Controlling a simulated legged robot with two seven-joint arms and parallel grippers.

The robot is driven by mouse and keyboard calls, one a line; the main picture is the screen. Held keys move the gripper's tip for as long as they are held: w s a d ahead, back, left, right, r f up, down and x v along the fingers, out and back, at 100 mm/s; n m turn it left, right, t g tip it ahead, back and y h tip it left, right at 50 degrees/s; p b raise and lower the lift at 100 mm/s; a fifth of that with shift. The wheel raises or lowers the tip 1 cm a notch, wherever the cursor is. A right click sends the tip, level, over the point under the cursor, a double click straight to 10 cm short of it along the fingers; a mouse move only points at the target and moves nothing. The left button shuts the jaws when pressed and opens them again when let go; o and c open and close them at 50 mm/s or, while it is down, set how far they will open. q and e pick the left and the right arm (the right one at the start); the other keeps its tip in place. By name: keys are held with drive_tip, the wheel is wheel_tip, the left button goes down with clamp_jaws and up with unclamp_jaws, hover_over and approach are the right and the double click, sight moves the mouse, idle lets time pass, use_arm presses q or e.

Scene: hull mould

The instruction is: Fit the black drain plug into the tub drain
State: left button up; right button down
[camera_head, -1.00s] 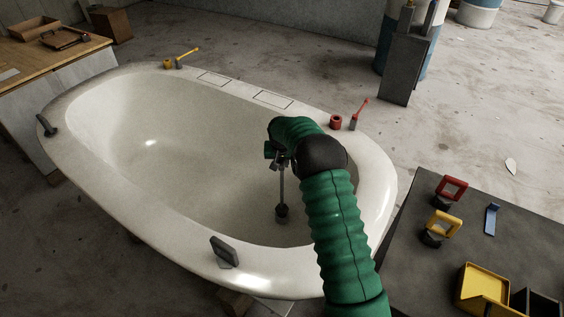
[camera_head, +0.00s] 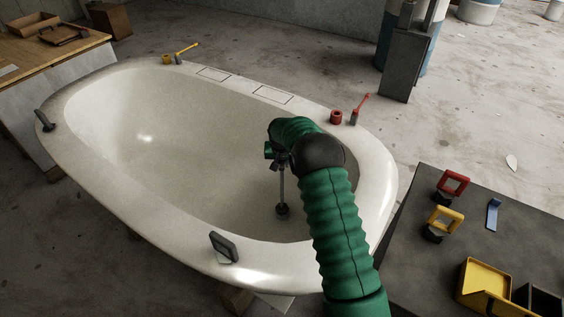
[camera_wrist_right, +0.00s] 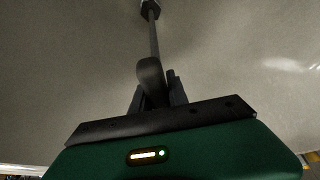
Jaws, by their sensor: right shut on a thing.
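The white tub (camera_head: 110,135) fills the middle of the head view. My right gripper (camera_head: 281,163) reaches over the tub from the right and is shut on the upper end of a thin dark rod. The black drain plug (camera_head: 282,210) is at the rod's lower end, low inside the tub. The right wrist view shows the gripper (camera_wrist_right: 155,92) at the rod and the plug (camera_wrist_right: 150,8) at the top edge. The drain itself is not visible, and I cannot tell whether the plug touches the tub floor. My left gripper is not in view.
A yellow-handled tap piece (camera_head: 186,50) and a red one (camera_head: 359,108) stand on the far rim. A dark table (camera_head: 420,270) at right holds red and yellow framed pieces and a yellow tray (camera_head: 478,287).

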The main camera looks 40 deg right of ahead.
drive_tip(key=shift+f, duration=0.15)
drive_tip(key=c, duration=1.2)
unclamp_jaws()
drive_tip(key=shift+o, duration=0.3)
drive_tip(key=shift+f, duration=0.1)
drive_tip(key=o, duration=0.7)
drive_tip(key=shift+o, duration=0.2)
wheel_tip(320, 180, up, 14)
drive_tip(key=p, duration=1.1)
